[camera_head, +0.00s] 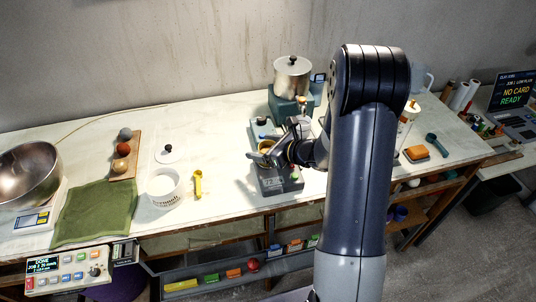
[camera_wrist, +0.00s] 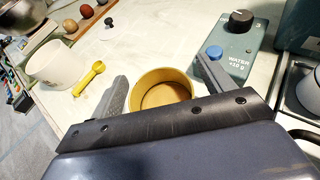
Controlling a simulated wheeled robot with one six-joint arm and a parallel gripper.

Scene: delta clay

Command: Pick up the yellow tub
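The yellow tub (camera_wrist: 162,92) is round and open at the top and looks empty. In the wrist view it sits between the two grey fingers of my gripper (camera_wrist: 160,72). The fingers are spread, one on each side, with narrow gaps to its wall. Its lower front is hidden by the gripper body. In the head view the tub (camera_head: 266,145) shows as a small yellow patch beside my gripper (camera_head: 262,155), partly covered by it, over a dark grey device on the table.
A device with a black knob and blue button labelled WATER (camera_wrist: 235,45) stands close to the right finger. A metal pot (camera_head: 292,78) stands behind. The table's front edge is near.

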